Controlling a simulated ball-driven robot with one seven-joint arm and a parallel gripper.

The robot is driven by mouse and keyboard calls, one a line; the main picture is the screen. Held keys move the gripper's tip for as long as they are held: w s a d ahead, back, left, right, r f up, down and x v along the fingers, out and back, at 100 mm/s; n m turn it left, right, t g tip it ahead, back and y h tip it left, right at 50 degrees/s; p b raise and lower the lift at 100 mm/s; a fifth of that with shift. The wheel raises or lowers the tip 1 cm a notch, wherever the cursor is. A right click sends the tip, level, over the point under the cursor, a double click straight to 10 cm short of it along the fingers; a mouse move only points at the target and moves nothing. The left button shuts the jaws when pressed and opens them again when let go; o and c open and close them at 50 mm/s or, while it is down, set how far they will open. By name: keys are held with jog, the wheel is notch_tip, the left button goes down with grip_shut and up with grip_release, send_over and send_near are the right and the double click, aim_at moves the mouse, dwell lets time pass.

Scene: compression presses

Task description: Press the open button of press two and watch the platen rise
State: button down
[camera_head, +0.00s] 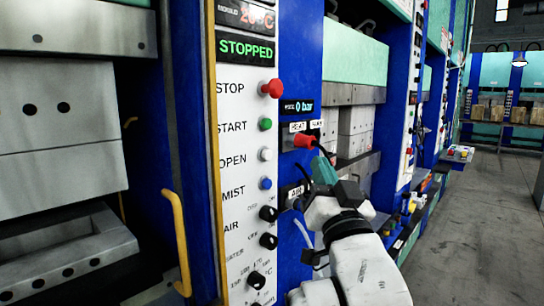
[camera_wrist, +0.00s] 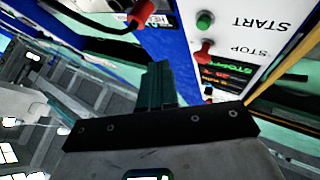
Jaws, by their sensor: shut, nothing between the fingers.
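A white control panel (camera_head: 234,158) shows a green STOPPED display (camera_head: 246,48). The white open button (camera_head: 266,154) sits below the green start button (camera_head: 265,124) and above a blue mist button (camera_head: 265,183). My gripper (camera_head: 320,170), with teal fingers, is shut and empty, right of the open button in the picture and apart from it. In the wrist view the shut fingers (camera_wrist: 156,85) point toward the blue side; the start button (camera_wrist: 204,19) appears upside down, the open button does not show. Grey press blocks (camera_head: 62,110) stand at left. No press number is readable.
A red stop button (camera_head: 271,88) is above start. A red plug with a black cable (camera_head: 304,141) juts out just above my gripper. A yellow handle (camera_head: 176,240) stands left of the panel. Another press (camera_head: 356,130) is behind my arm. The floor (camera_head: 480,200) at right is clear.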

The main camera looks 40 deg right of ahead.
aim_at(267, 155)
jog(key=shift+w, duration=0.1)
jog(key=w+b, duration=0.2)
jog(key=w, duration=0.6)
jog(key=shift+w+a+b, duration=0.2)
jog(key=shift+w+b, duration=0.15)
jog(key=shift+w, duration=0.1)
dwell(1.9)
jog(key=shift+w+b, duration=0.3)
